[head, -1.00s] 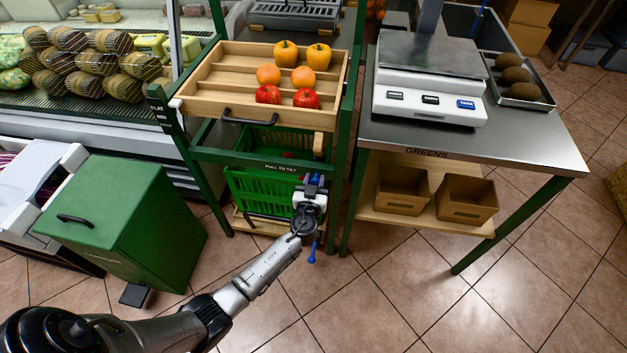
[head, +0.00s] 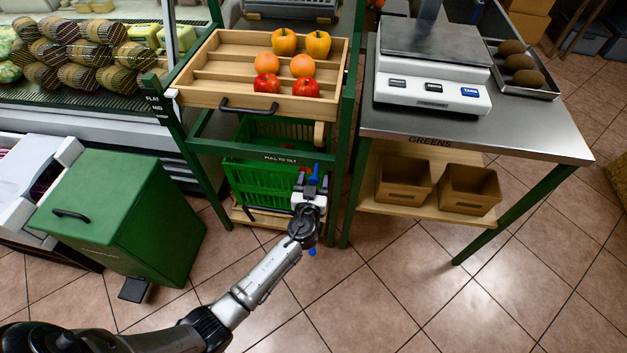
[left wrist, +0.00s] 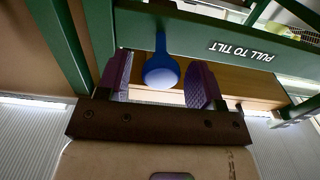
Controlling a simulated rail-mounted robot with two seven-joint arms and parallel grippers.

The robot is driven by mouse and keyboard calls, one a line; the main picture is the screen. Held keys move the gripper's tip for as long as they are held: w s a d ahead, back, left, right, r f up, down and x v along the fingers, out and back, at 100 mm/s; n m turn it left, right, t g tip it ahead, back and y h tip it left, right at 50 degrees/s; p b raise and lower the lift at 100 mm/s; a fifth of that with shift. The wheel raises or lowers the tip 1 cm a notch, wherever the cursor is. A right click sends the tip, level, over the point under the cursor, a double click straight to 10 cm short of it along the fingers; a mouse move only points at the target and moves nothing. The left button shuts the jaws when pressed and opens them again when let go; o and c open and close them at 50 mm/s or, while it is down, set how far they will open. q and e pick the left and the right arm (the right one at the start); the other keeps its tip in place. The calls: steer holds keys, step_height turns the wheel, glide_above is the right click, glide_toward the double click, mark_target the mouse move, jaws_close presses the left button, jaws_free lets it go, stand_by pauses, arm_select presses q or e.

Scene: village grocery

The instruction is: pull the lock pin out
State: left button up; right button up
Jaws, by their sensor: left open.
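The lock pin shows in the left wrist view as a blue rod with a round blue knob (left wrist: 161,72), in front of the green rail marked PULL TO TILT (left wrist: 240,50). My left gripper (left wrist: 160,85) is open, with one purple finger on each side of the knob; I cannot tell whether either touches it. In the head view my left gripper (head: 312,184) is at the right end of the same rail (head: 270,157), by the rack's right post. The pin is hard to make out there among blue parts near the fingers. My right gripper is not in view.
Above the rail is a tilted wooden tray (head: 215,50) with peppers, oranges and red apples. A green basket (head: 255,180) stands below. A steel table (head: 540,140) with a scale (head: 432,90) is to the right, a green bin (head: 120,215) to the left. Floor in front is clear.

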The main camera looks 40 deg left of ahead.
arm_select(q)
steer(key=shift+s, duration=0.15)
steer(key=v, duration=1.3)
steer(key=shift+s+d+p, duration=0.2)
steer(key=shift+p, duration=0.2)
